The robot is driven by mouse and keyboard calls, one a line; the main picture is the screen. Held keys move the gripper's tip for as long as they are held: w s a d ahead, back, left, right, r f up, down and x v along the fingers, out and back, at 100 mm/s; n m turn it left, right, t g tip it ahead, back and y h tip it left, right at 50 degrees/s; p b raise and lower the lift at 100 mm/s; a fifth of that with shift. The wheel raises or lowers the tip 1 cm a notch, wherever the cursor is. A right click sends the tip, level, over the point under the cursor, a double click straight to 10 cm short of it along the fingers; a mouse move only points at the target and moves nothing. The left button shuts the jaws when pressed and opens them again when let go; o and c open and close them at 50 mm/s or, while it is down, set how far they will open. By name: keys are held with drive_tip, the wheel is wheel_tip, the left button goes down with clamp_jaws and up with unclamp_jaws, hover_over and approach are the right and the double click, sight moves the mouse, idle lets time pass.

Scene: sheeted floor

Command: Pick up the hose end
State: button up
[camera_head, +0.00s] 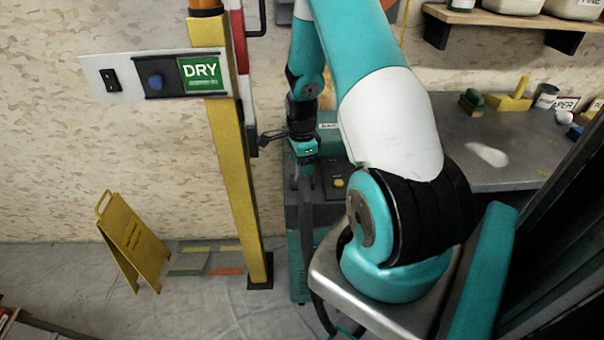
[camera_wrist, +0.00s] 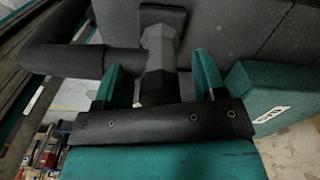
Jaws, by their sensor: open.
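In the wrist view, the hose end (camera_wrist: 158,58) is a grey faceted fitting. It lies between the two teal fingers of my gripper (camera_wrist: 161,80), with visible gaps on both sides. My gripper is open, and its dark palm bar covers the near part of the fitting. A thick dark hose (camera_wrist: 70,58) runs left from beside the fitting. In the head view, the far end of my arm is small, in front of a teal and grey machine (camera_head: 300,265); the fingers and hose end cannot be made out clearly there.
A yellow post (camera_head: 238,170) with a DRY sign panel (camera_head: 200,74) stands left of my arm. A yellow floor sign (camera_head: 134,243) stands on the sheeted floor. A grey workbench (camera_head: 485,145) with small items is at right. In the wrist view, a teal block (camera_wrist: 262,95) is close right.

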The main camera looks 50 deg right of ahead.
drive_tip(key=shift+f, duration=0.5)
drive_tip(key=shift+c, duration=0.3)
drive_tip(key=c, duration=1.1)
drive_tip(key=shift+o, duration=0.2)
wheel_tip(320, 180, up, 20)
drive_tip(key=shift+b, duration=0.4)
